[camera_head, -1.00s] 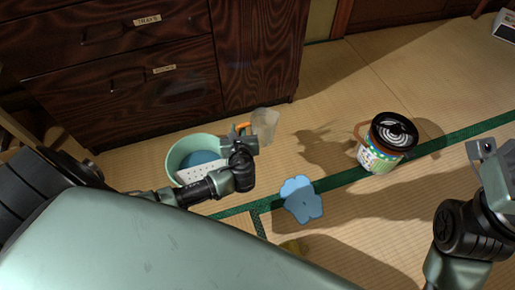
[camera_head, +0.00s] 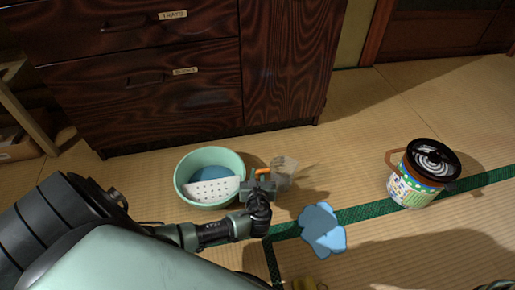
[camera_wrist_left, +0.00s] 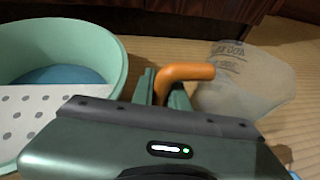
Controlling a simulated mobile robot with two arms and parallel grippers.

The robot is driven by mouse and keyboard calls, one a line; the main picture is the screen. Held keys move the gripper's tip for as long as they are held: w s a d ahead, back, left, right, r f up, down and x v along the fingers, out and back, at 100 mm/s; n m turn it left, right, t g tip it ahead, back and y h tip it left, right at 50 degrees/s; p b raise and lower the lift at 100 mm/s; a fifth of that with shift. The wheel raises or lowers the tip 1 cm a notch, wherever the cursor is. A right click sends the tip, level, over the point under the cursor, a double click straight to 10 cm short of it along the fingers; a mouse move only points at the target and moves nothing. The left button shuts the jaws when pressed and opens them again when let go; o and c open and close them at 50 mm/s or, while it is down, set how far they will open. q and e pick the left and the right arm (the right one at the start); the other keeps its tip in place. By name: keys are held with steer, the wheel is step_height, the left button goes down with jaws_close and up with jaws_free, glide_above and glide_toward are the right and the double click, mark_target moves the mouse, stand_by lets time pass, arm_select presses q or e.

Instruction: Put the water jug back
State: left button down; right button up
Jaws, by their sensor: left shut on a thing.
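The water jug (camera_head: 286,171) is translucent grey with an orange handle (camera_head: 262,172). My left gripper (camera_head: 262,184) is shut on that handle, just right of the green tub. In the left wrist view, the handle (camera_wrist_left: 185,72) stands between my fingers and the jug's cloudy body (camera_wrist_left: 245,85), with faint dark lettering, is to the right. The jug is close to the tatami; whether its base touches is not clear.
The green tub (camera_head: 181,187) holds something blue and a white dotted piece. A blue flower-shaped item (camera_head: 322,229) lies in front. A patterned can with a black lid (camera_head: 412,190) stands at right. A dark drawer cabinet (camera_head: 180,105) is behind. Tatami between flower and can is free.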

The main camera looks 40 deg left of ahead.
arm_select(q)
step_height(320, 180, down, 3)
steer(key=shift+f+b, duration=0.2)
steer(key=shift+b, duration=0.75)
steer(key=shift+r, duration=0.15)
steer(key=shift+f, duration=0.25)
steer(key=c, duration=1.4)
jaws_free()
steer(key=shift+r, duration=0.1)
